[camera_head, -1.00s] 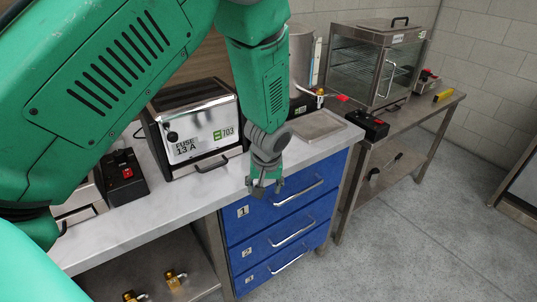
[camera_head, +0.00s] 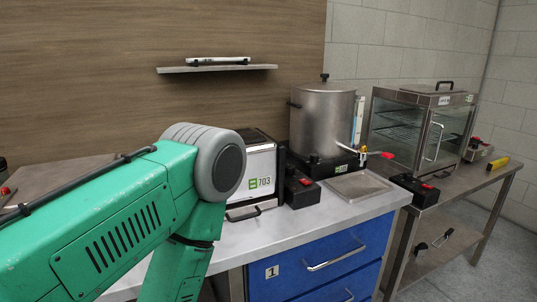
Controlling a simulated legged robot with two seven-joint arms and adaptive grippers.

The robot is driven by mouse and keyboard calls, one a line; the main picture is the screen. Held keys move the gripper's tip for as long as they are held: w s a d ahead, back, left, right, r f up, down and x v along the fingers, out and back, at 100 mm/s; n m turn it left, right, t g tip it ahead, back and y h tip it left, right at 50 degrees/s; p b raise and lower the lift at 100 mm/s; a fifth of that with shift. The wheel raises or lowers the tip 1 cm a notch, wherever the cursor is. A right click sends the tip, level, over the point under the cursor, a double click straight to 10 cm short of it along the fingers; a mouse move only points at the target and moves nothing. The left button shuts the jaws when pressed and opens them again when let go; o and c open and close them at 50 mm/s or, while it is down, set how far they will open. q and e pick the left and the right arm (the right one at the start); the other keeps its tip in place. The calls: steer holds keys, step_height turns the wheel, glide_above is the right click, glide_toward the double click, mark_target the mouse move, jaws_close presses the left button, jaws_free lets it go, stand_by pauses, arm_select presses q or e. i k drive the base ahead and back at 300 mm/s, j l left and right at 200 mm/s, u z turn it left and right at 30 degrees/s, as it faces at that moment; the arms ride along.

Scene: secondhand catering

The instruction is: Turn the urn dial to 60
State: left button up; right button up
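The urn (camera_head: 322,118) is a tall steel cylinder with a lidded top, standing on a black base (camera_head: 338,178) on the counter right of centre. The base carries a green and white label. A tap with a red lever (camera_head: 378,154) sticks out at its right front. I cannot make out a dial or its setting at this size. A green arm of mine with a grey joint crosses the left foreground, apart from the urn in the picture. Neither gripper shows in this view.
A steel toaster marked 703 (camera_head: 262,172) is partly hidden behind my arm. A black switch box (camera_head: 301,191) stands before the urn, beside a drip tray (camera_head: 357,187). A glass cabinet (camera_head: 418,130) and another black box (camera_head: 415,189) are right. Blue drawers (camera_head: 320,262) lie below.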

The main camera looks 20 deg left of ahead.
mark_target(313, 157)
steer(key=i+l+u, duration=0.55)
steer(key=l+u, duration=0.3)
steer(key=i+l+u, duration=0.3)
steer(key=l, duration=0.15)
steer(key=k, duration=0.1)
